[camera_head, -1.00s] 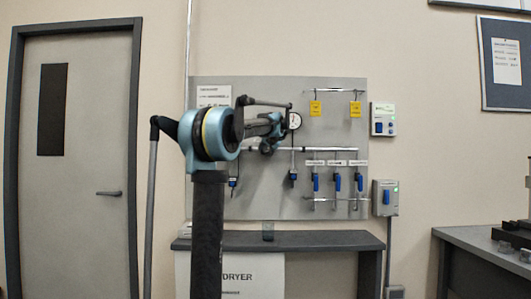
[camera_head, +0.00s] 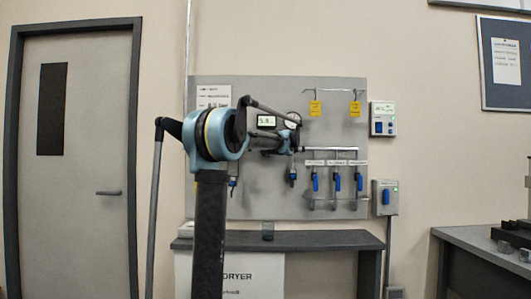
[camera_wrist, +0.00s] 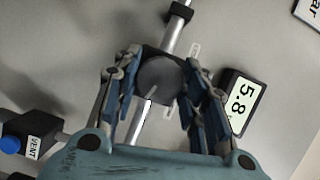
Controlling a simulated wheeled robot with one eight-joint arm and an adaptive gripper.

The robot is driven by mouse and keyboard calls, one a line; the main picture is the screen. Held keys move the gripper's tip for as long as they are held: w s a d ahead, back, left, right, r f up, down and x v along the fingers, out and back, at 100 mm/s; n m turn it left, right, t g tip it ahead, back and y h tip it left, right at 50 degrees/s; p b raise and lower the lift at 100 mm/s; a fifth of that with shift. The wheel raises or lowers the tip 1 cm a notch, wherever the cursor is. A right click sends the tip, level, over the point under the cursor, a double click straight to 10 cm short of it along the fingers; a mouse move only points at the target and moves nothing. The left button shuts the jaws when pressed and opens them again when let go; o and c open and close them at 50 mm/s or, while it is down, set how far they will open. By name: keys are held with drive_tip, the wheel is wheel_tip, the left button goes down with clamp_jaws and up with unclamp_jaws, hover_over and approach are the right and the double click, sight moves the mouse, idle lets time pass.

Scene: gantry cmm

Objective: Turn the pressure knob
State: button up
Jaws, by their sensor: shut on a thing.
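The pressure knob (camera_wrist: 160,80) is a round grey knob on a horizontal silver pipe in the wrist view. My gripper (camera_wrist: 160,72) has its fingers on both sides of it and is shut on it. In the head view my gripper (camera_head: 283,140) is at the grey wall panel, and my own arm hides the knob there. A digital display (camera_wrist: 241,103) beside the knob reads 5.8. It also shows above my gripper in the head view (camera_head: 266,122).
A blue-tipped valve with a VENT label (camera_wrist: 34,148) sits close at left. Several blue-handled valves (camera_head: 337,182) hang on the panel (camera_head: 240,205) at right. A dark shelf (camera_head: 330,239) juts out below. Yellow tags (camera_head: 315,108) hang above.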

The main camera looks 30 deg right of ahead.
drive_tip(key=shift+f+m, duration=0.1)
drive_tip(key=shift+m, duration=0.5)
drive_tip(key=shift+t, duration=0.3)
drive_tip(key=o, duration=1)
drive_tip(key=shift+o, duration=0.2)
drive_tip(key=s+a, duration=0.2)
drive_tip(key=s, duration=0.9)
drive_tip(key=shift+s, duration=0.4)
